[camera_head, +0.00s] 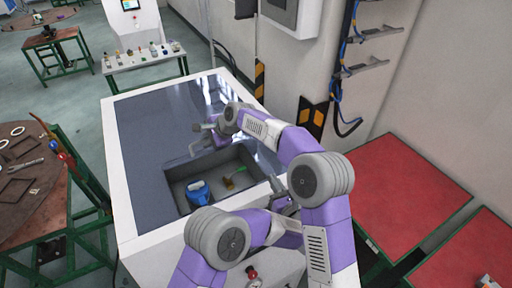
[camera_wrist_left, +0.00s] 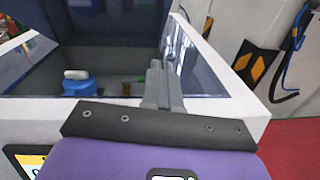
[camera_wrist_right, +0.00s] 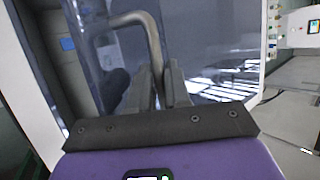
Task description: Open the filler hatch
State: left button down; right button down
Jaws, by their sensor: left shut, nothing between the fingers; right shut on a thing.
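The white generator has a dark glossy top (camera_head: 150,115) with a rectangular filler opening (camera_head: 180,172) uncovered in it. A blue container (camera_head: 198,192) sits inside the opening; it also shows in the left wrist view (camera_wrist_left: 80,84). A bent metal handle (camera_wrist_right: 128,20) stands in front of a dark glossy surface in the right wrist view. My right gripper (camera_wrist_right: 157,85) is shut on this handle; in the head view it is at the opening's far edge (camera_head: 205,128). My left gripper (camera_head: 281,200) is shut and empty near the opening's right side. The hatch panel's exact tilt is unclear.
A yellow-green item (camera_head: 236,178) lies in the opening. A round brown table (camera_head: 30,205) stands at the left. Red-topped tables (camera_head: 395,190) are at the right, below the wall. A long table with small items (camera_head: 145,62) stands behind.

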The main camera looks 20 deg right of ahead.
pick_arm(q)
jog(key=w+a+r+n+y, duration=0.1)
jog(key=w+r, duration=0.4)
jog(key=w, duration=0.7)
jog(key=shift+a+n+y, duration=0.4)
jog(key=shift+a+n, duration=0.2)
jog(key=shift+a, duration=0.1)
jog(key=shift+s, duration=0.1)
